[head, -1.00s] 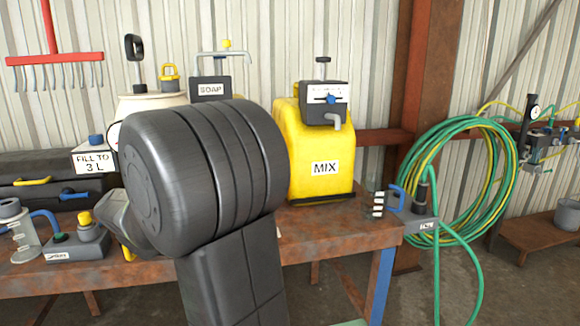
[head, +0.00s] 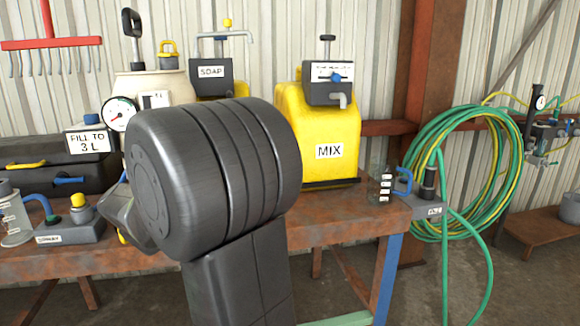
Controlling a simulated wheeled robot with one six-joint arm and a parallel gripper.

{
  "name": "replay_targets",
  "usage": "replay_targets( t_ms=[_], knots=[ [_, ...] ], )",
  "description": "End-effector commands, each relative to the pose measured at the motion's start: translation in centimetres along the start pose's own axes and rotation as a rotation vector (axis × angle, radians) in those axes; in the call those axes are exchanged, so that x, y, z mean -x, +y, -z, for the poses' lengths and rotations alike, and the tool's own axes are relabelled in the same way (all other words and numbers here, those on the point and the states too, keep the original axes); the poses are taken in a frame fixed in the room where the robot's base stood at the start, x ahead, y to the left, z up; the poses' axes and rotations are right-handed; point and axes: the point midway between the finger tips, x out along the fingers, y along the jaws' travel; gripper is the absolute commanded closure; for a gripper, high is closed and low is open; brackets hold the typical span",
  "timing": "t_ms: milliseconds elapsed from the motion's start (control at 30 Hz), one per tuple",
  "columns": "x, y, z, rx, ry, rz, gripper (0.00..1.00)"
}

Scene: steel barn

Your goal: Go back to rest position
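My own arm fills the middle of the head view, a large dark grey joint on an upright link. It stands in front of the rusty workbench and hides part of it. My gripper is not visible; the arm hides whatever lies behind it. No wrist view is given.
On the bench (head: 340,228) stand a yellow MIX tank (head: 318,125), a SOAP dispenser (head: 211,78), a cream container (head: 150,84) with a gauge (head: 119,113), a clear measuring cup (head: 380,184) and a FILL TO 3 L sign (head: 90,140). A green hose coil (head: 425,150) hangs at right.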

Motion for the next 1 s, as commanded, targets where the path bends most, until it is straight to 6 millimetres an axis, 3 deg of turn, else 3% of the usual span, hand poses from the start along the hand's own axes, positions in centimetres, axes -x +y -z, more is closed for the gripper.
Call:
replay_targets(
  t_ms=[233, 600, 1000],
  knots=[
    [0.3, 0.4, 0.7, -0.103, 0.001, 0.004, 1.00],
    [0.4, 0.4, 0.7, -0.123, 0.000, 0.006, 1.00],
    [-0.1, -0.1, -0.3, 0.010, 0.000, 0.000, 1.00]
  ],
)
